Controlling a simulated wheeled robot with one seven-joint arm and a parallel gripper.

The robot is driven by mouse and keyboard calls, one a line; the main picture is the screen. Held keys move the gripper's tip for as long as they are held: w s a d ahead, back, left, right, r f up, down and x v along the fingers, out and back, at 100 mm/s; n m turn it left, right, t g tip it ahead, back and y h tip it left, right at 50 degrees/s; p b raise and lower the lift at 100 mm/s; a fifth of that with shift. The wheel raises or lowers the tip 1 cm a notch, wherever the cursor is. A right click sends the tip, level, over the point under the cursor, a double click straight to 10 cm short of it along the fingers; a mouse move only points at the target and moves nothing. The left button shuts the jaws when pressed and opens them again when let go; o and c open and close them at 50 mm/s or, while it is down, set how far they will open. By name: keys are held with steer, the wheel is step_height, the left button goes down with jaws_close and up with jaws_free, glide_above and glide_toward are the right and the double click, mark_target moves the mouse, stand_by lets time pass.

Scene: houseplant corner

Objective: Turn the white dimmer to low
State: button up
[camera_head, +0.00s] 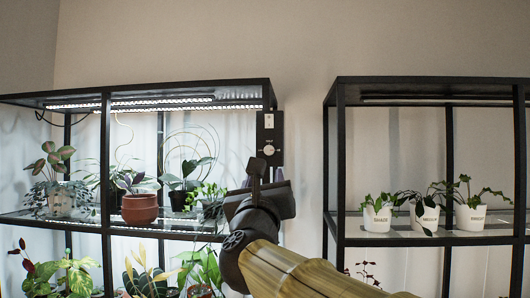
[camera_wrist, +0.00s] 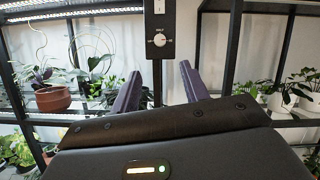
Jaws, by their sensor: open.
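The white dimmer (camera_head: 269,150) is a small round knob on a black panel (camera_head: 278,132) fixed to the right front post of the left shelf unit. In the wrist view the dimmer knob (camera_wrist: 160,40) shows near the top centre, with small markings around it too small to read. A white switch (camera_wrist: 158,7) sits above it on the same panel. My gripper (camera_head: 267,172) is just below the knob in the head view. In the wrist view its two purple fingers (camera_wrist: 158,85) are apart and empty, below the knob and not touching it.
The left shelf (camera_head: 170,233) holds several potted plants, including a red-brown pot (camera_head: 139,209), under a lit lamp strip (camera_head: 150,103). The right shelf unit (camera_head: 430,241) holds several white pots, its lamp unlit. Bare wall (camera_head: 303,170) lies between the units.

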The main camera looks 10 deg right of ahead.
mark_target(269, 152)
steer(key=p+x, duration=0.4)
steer(key=x, duration=0.9)
steer(key=shift+w+d+r+p, duration=0.1)
steer(key=shift+w+r+p, duration=0.05)
steer(key=shift+w+p, duration=0.2)
steer(key=shift+c, duration=0.5)
jaws_close()
